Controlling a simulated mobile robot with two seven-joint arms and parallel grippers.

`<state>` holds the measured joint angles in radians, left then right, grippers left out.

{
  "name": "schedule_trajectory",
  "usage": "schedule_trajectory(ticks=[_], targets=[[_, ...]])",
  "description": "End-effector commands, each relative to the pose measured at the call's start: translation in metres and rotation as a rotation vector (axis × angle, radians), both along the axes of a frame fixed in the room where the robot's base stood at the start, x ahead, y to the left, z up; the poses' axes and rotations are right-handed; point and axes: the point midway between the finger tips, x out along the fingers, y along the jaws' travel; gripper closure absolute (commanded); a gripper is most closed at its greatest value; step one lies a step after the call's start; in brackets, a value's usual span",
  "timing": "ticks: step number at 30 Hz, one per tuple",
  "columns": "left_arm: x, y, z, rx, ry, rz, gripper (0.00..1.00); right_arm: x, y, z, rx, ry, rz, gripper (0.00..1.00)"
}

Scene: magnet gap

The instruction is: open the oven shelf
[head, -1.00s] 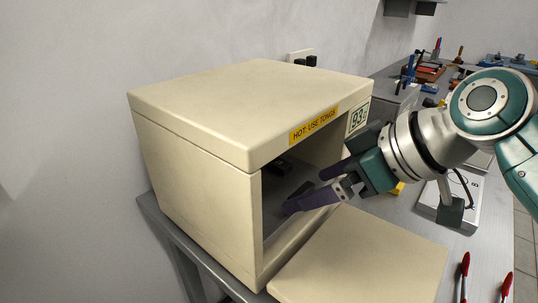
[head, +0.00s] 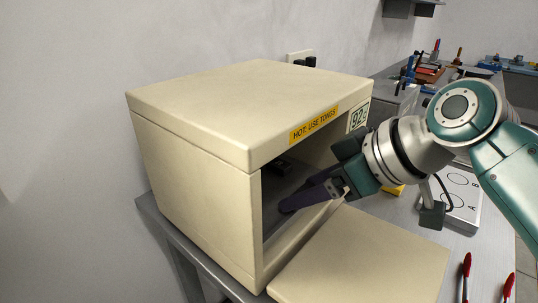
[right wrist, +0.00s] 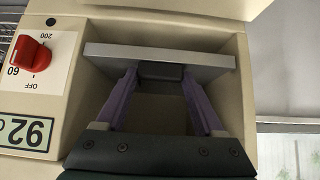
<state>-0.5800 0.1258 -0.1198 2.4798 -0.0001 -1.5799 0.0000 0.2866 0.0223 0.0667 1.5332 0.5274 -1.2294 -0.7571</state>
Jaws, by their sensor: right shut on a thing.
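The oven (head: 195,150) is a cream box with a yellow "HOT: USE TONGS" label, and its front is open. The door (head: 365,262) lies folded down flat in front. Inside is a grey shelf (right wrist: 160,57), whose front edge runs across the cavity in the right wrist view. A dark handle block (right wrist: 160,71) sits on that edge. My right gripper (head: 292,200) reaches into the oven from the right with its purple fingers. In the right wrist view its fingertips are at both sides of the handle, shut on it. My left gripper is not in view.
A red dial (right wrist: 30,55) and a display reading 92 (head: 357,117) are beside the opening. A white plate with marked circles (head: 461,200) and red-handled tools (head: 466,268) lie on the grey bench to the right. A wall stands behind the oven.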

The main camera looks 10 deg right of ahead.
Motion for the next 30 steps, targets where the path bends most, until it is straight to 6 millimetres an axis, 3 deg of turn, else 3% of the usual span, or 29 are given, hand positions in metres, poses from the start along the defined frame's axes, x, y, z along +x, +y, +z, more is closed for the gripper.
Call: schedule_trajectory(ticks=[2,11,23,30], targets=[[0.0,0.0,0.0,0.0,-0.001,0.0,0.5,0.0,0.0,0.0,-0.001,0.0,-0.001,0.65],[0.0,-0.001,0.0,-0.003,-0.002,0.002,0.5,0.0,0.0,0.0,-0.001,0.0,-0.001,0.99],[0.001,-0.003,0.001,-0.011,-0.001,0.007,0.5,-0.001,-0.001,0.0,-0.001,0.001,-0.001,1.0],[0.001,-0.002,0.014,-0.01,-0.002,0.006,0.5,-0.011,-0.009,0.002,-0.004,0.004,-0.001,1.0]])
